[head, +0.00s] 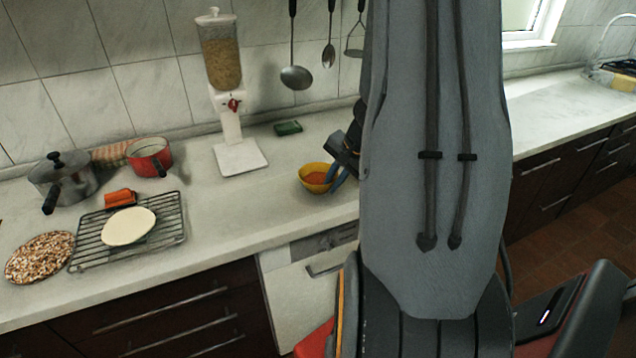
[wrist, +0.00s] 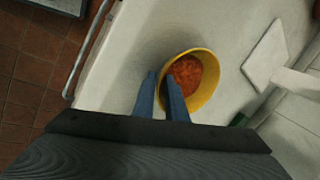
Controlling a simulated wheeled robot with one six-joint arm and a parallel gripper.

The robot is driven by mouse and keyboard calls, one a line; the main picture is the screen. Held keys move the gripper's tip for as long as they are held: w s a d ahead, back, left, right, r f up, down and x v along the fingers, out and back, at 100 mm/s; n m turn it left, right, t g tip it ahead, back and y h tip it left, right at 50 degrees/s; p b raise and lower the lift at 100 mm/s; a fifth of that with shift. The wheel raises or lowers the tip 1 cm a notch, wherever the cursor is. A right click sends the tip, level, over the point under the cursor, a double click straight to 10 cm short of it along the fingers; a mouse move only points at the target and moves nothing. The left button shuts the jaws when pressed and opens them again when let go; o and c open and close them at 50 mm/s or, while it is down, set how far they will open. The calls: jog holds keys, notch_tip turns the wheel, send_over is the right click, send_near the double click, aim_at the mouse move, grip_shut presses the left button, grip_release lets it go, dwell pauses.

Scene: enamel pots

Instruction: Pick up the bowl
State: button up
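The yellow bowl (head: 312,187) stands on the white counter and holds something orange-red. In the wrist view the bowl (wrist: 212,82) is just ahead of my fingers, its orange contents showing. My gripper (wrist: 160,80) has two blue fingers at the bowl's near rim. One finger is outside the wall and the other reaches over the rim to the inner side. A narrow gap shows between them, and I see no clear grip on the wall. In the head view my gripper (head: 338,178) is at the bowl's right side, partly hidden by my arm.
A food dispenser (head: 222,85) stands behind the bowl to the left, with a green sponge (head: 288,128) near the wall. A wire rack (head: 85,240), a red pan (head: 150,158) and a grey pot (head: 62,182) are further left. The counter just left of the bowl is clear.

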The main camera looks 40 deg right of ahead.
grip_shut()
